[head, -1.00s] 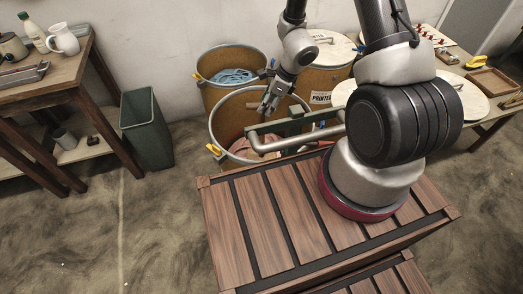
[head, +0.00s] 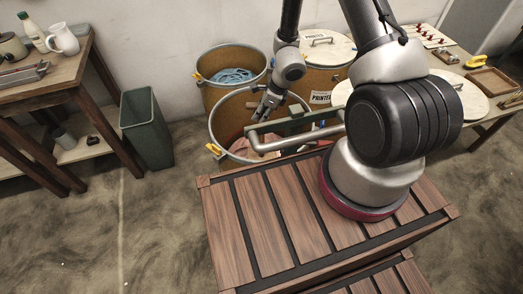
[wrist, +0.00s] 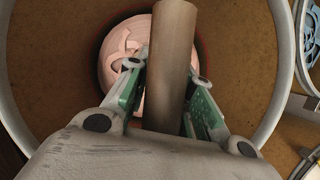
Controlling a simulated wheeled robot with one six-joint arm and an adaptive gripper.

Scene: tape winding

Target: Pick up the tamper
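A brown-grey cylindrical shaft, which looks like the tamper's handle (wrist: 172,60), shows large in the wrist view. It runs from the top edge down to between the fingers of my gripper (wrist: 168,82); its lower part is hidden by the gripper body. The green-padded fingers stand apart on both sides of it, with a narrow gap at the left; contact at the right is unclear. In the head view my gripper (head: 262,112) is over the front barrel, and the tamper cannot be made out there.
The front barrel (head: 214,118) has a metal rim and holds a pink coil (wrist: 120,50). A barrel with blue contents (head: 232,92) stands behind, a lidded barrel (head: 321,78) to the right. A green bin (head: 146,130) stands at left; a slatted crate (head: 265,225) is in front.

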